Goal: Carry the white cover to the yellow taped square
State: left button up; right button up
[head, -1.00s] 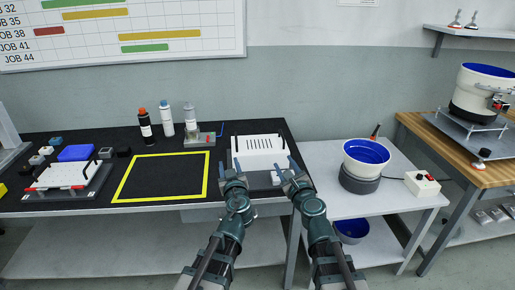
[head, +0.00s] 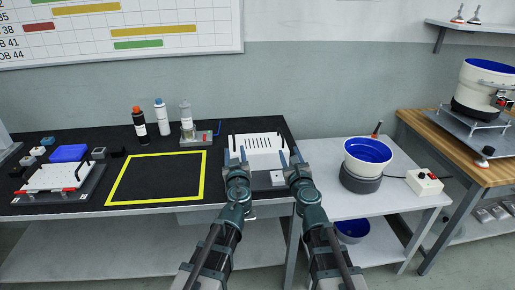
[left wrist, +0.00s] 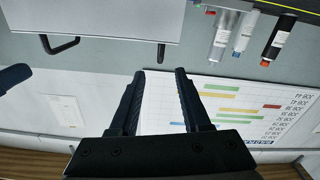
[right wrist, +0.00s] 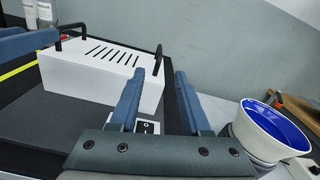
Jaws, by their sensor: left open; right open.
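The white cover (head: 262,146), a box with slots in its top and black handles at its ends, sits at the right end of the black bench top. The yellow taped square (head: 157,178) lies left of it and its inside is bare. My left gripper (head: 236,160) is open at the cover's left front. My right gripper (head: 291,158) is open at its right front. Both are empty. The cover also shows in the right wrist view (right wrist: 98,76), and upside down in the left wrist view (left wrist: 95,22) with both handles.
Several bottles (head: 163,118) and a small fixture (head: 196,137) stand behind the square. A white tray fixture (head: 55,178) is at the left. A blue-lined bowl feeder (head: 367,158) stands on the lower table at the right.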

aim_at(233, 130)
pick_arm(q)
jog(key=w, duration=0.4)
jog(key=w+a, duration=0.1)
jog(key=w, duration=0.6)
jog(key=shift+w+a, duration=0.3)
jog(key=shift+a, duration=0.1)
pick_arm(e)
jog(key=w, duration=0.4)
jog(key=w+a, duration=0.1)
jog(key=w, duration=0.2)
jog(key=w+a, duration=0.1)
jog(key=w, duration=0.3)
jog(key=shift+w, duration=0.3)
pick_arm(q)
grip_shut()
pick_arm(e)
grip_shut()
jog(key=shift+d, duration=0.1)
